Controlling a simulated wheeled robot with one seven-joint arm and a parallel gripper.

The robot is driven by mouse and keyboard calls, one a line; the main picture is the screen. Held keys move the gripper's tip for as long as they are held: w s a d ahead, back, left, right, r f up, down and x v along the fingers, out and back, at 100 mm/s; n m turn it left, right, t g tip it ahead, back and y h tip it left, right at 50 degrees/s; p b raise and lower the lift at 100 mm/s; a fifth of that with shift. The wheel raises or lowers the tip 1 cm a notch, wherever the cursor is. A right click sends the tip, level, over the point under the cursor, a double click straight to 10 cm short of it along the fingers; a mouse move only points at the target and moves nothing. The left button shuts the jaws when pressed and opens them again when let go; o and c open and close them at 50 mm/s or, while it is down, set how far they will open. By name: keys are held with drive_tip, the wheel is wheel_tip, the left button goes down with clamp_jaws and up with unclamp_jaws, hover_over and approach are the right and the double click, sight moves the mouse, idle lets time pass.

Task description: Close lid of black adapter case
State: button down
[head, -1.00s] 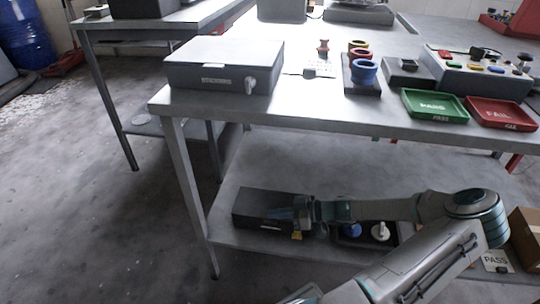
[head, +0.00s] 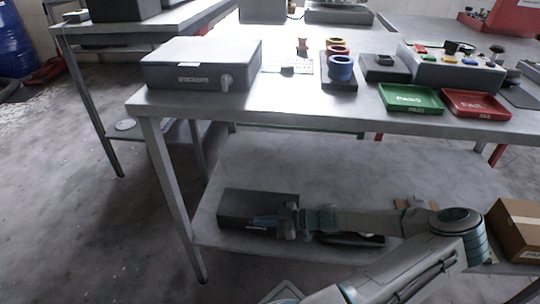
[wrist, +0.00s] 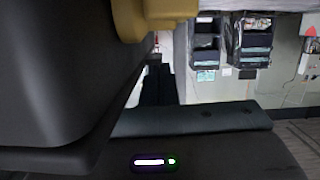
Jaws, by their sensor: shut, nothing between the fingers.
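A black case (head: 240,203) sits on the lower shelf, near its left end, in the head view. Its upper face looks flat and dark; whether its lid is fully down I cannot tell. My gripper (head: 262,221) is low at the front right of this case, in front of its face or touching it; the gap is not visible. The fingers are shut with nothing between them. In the wrist view a large dark surface fills the left and a yellow-tan part (wrist: 155,18) is at the top; I cannot tell what either belongs to.
A dark tray (head: 352,241) is mostly hidden under my arm on the lower shelf (head: 330,170). A cardboard box (head: 518,228) stands at right. Above, the tabletop holds a grey case (head: 203,65), a green tray (head: 410,99) and a red tray (head: 474,104). A table leg (head: 172,190) stands left.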

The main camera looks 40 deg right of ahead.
drive_tip(key=shift+r+p, duration=0.4)
drive_tip(key=shift+r, duration=0.1)
drive_tip(key=s+d+r+p, duration=0.5)
drive_tip(key=s+d, duration=0.1)
drive_tip(key=s, duration=0.1)
drive_tip(key=shift+s+r, duration=0.2)
drive_tip(key=shift+s, duration=0.05)
drive_tip(key=shift+d, duration=0.15)
